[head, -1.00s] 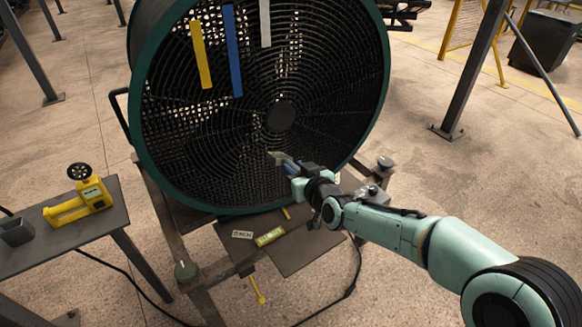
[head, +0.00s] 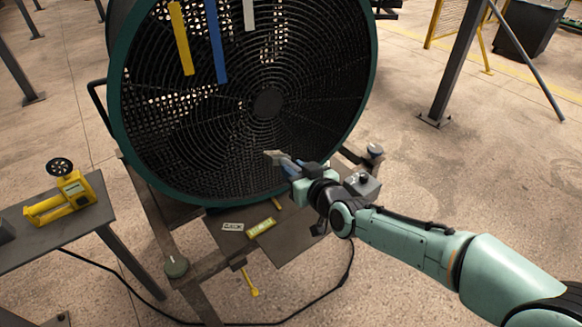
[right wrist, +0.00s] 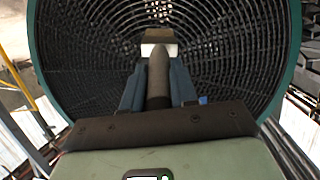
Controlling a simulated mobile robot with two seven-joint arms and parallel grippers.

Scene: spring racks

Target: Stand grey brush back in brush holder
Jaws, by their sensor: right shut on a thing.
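The grey brush (right wrist: 158,80) is held in my right gripper (head: 290,163), with its handle between the blue fingers in the right wrist view. Its head (right wrist: 158,42) points away from me, towards the large round fan grille. In the head view the brush tip (head: 273,156) shows just beyond the fingers, in front of the lower grille. My right gripper is shut on the brush. A small dark box (head: 5,231) at the left edge, on the side table, is mostly cut off; I cannot tell if it is the brush holder. My left gripper is not in view.
The green-rimmed fan (head: 240,100) stands on a metal frame, with yellow, blue and white strips on its grille. A yellow tool (head: 65,200) stands on the dark table (head: 70,226) at left. A black cable crosses the floor. Open floor lies at right.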

